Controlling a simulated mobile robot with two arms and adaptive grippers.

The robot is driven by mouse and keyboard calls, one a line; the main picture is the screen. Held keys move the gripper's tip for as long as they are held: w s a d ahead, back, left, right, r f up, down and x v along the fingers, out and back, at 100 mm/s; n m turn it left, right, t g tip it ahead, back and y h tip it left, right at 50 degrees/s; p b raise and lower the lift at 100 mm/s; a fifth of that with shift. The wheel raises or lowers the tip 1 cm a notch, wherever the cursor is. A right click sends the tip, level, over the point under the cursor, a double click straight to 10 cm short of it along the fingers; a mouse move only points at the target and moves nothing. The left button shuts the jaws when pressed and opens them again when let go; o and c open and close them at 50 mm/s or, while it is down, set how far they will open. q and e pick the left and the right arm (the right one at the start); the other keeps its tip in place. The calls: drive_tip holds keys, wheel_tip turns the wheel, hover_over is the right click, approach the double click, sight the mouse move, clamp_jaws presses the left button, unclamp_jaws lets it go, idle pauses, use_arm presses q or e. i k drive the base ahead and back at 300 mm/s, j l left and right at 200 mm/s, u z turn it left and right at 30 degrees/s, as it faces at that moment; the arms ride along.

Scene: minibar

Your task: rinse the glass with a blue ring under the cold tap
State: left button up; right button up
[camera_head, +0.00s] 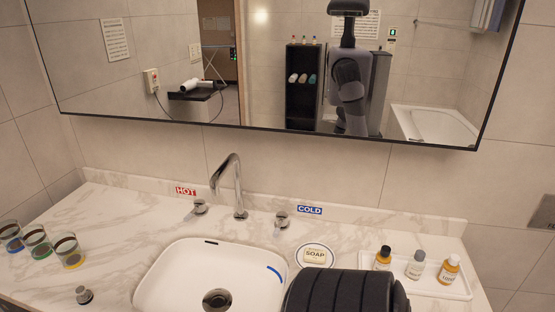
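The glass with a blue ring (12,238) stands upright at the far left of the counter, partly cut by the picture's edge. A glass with a green ring (37,241) and one with a yellow ring (68,251) stand close to its right. The cold tap handle (281,221) is right of the curved spout (237,186), beside a blue COLD label (310,210). The white sink basin (160,270) is below the spout and no water shows. Neither of my grippers is in view.
The hot tap handle (199,207) is left of the spout by the HOT label (186,191). Soap on a round dish (315,254) and a tray (455,289) with small bottles are right of the sink. A dark knob (84,294) stands front left. A dark ribbed arm part covers the bottom centre.

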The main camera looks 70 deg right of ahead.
sight(282, 217)
drive_tip(key=z, duration=2.2)
drive_tip(key=k+j+z, duration=0.1)
drive_tip(key=z, duration=0.4)
drive_tip(key=k+l, duration=0.05)
drive_tip(key=k, duration=0.05)
